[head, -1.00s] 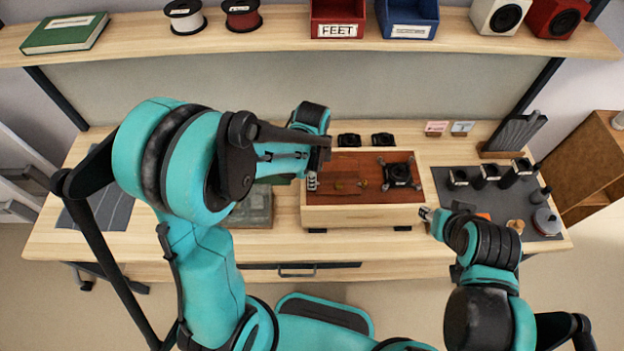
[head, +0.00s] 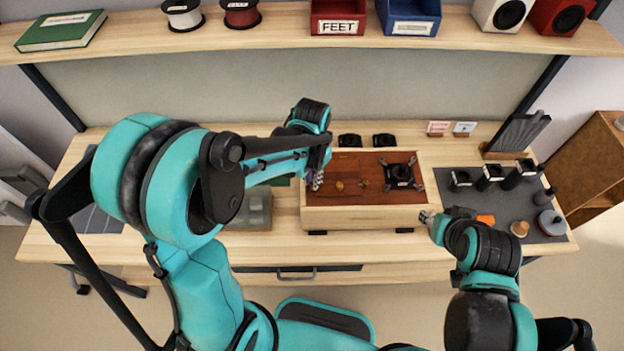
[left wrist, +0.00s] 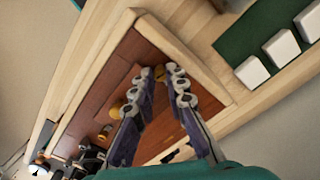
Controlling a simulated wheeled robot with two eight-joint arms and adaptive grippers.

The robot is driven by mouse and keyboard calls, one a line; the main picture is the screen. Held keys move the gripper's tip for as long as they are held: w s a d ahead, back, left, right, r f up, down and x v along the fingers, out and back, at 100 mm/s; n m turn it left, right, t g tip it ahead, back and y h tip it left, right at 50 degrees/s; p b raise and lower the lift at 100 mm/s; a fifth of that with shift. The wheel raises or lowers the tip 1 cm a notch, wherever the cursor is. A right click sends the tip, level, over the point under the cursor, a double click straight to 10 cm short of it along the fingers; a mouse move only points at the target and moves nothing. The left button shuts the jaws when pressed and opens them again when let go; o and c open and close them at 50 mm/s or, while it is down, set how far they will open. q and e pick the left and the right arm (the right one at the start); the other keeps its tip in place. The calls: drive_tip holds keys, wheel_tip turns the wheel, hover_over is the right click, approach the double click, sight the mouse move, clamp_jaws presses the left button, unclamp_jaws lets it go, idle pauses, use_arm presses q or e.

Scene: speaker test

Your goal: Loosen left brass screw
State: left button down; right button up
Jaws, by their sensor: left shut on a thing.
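A wooden box with a red-brown top panel (head: 350,166) stands on the bench in the middle of the head view. My left gripper (head: 317,180) is over the panel's left end. In the left wrist view its fingers (left wrist: 168,76) are shut on a small brass screw (left wrist: 160,72) near the panel's edge, mostly hidden between the fingertips. Other brass pieces (left wrist: 116,108) sit farther along the panel; one also shows in the head view (head: 340,185). My right gripper (head: 427,216) hangs near the box's front right corner, too small to tell its opening.
A black part with several arms (head: 402,176) sits on the panel's right. A dark mat (head: 545,228) to the right holds black cylinders and small items. Green mat (left wrist: 250,40) with white blocks lies beside the box. A shelf with bins runs along the back.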

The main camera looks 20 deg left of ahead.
use_arm(q)
drive_tip(key=n, duration=0.5)
drive_tip(key=shift+n+b, duration=0.3)
drive_tip(key=shift+b, duration=0.05)
drive_tip(key=n, duration=0.5)
drive_tip(key=n+b, duration=0.1)
drive_tip(key=n, duration=0.4)
drive_tip(key=shift+n, duration=2.6)
drive_tip(key=c, duration=1.5)
unclamp_jaws()
drive_tip(key=shift+c, duration=0.2)
